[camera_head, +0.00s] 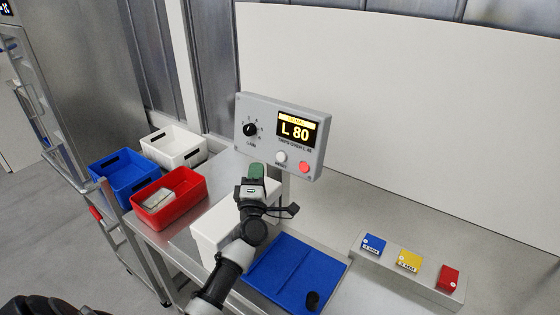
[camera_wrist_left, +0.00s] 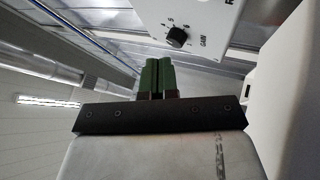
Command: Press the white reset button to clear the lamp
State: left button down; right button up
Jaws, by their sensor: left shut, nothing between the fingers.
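The grey control box (camera_head: 263,108) stands at the back centre of the bench. On its face, the white reset button (camera_head: 281,158) sits below the display (camera_head: 297,130), which reads "L 80". A bright red round lamp or button (camera_head: 304,167) is right of it. My left gripper (camera_head: 256,170), with green fingertips, is shut and empty, below and left of the white button, apart from it in the picture. The left wrist view shows the shut fingers (camera_wrist_left: 157,76) below the black gain knob (camera_wrist_left: 177,37); the white button is not visible there. My right gripper is not in view.
Red (camera_head: 195,202), blue (camera_head: 105,177) and white (camera_head: 172,132) bins stand at left. A blue tray (camera_head: 283,262) holds a small dark object (camera_head: 312,300). Blue, yellow and red blocks sit on a grey rail (camera_head: 386,275) at right. A white panel (camera_head: 400,80) stands behind.

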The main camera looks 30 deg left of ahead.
aim_at(281, 157)
pick_arm(q)
jog(key=w+b, duration=0.1)
jog(key=w, duration=0.1)
jog(key=w+f+b, duration=0.1)
jog(key=w, duration=0.1)
jog(key=shift+d, duration=0.2)
jog(key=shift+w+d+b, duration=0.1)
jog(key=shift+w+b, duration=0.4)
jog(key=shift+w, duration=0.5)
jog(key=shift+w+f, duration=0.1)
dwell(1.0)
jog(key=shift+w+b, duration=0.3)
jog(key=shift+w, duration=0.05)
jog(key=shift+w+b, duration=0.35)
dwell(0.5)
jog(key=shift+s, duration=0.15)
jog(key=shift+s+p, duration=0.4)
jog(key=shift+p, duration=0.15)
jog(key=shift+s, duration=0.3)
